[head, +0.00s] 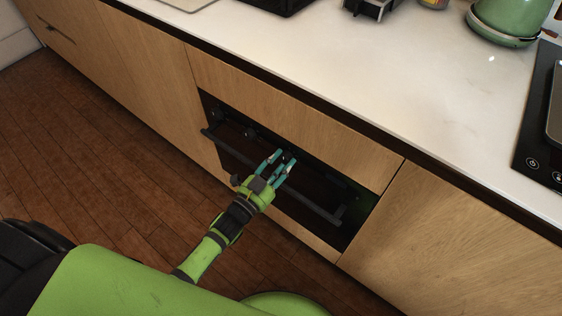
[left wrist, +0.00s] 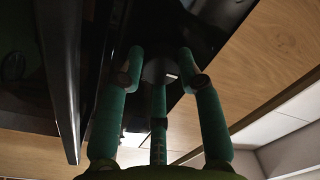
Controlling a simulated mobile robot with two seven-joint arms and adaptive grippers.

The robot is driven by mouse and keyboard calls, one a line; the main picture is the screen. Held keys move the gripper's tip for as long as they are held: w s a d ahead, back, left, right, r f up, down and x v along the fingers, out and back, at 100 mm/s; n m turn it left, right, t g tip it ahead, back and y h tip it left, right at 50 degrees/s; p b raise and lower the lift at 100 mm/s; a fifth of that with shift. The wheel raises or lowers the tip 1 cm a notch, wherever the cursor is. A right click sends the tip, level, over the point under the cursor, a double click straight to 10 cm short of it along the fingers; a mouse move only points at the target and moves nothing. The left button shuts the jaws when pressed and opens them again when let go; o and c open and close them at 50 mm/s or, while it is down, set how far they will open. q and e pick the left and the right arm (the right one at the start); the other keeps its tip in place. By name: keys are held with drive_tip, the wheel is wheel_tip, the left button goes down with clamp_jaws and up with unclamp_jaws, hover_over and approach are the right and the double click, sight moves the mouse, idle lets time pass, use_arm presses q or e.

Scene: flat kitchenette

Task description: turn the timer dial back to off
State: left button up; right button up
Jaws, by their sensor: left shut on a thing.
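The timer dial (left wrist: 157,70) is a small round knob on the dark oven front, seen between my fingertips in the left wrist view. My left gripper (head: 282,157) reaches the oven's control strip above the handle. Its three green fingers (left wrist: 160,75) are closed around the dial. In the head view the fingers largely cover the dial, and its pointer or markings cannot be read. My right gripper is not in view.
The black oven (head: 236,150) is set into wooden cabinets (head: 290,100). Its bar handle (head: 325,213) runs just below my gripper and also shows in the left wrist view (left wrist: 62,80). Another dark knob (head: 248,133) sits to the left. A pale countertop (head: 400,90) lies above.

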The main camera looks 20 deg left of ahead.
use_arm(q)
drive_tip(key=shift+w+a, duration=0.1)
drive_tip(key=shift+a, duration=0.15)
drive_tip(key=o, duration=0.9)
drive_tip(key=shift+o, duration=1.2)
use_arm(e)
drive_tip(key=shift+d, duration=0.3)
use_arm(q)
drive_tip(key=shift+d, duration=0.1)
drive_tip(key=shift+f, duration=0.1)
drive_tip(key=v, duration=1.2)
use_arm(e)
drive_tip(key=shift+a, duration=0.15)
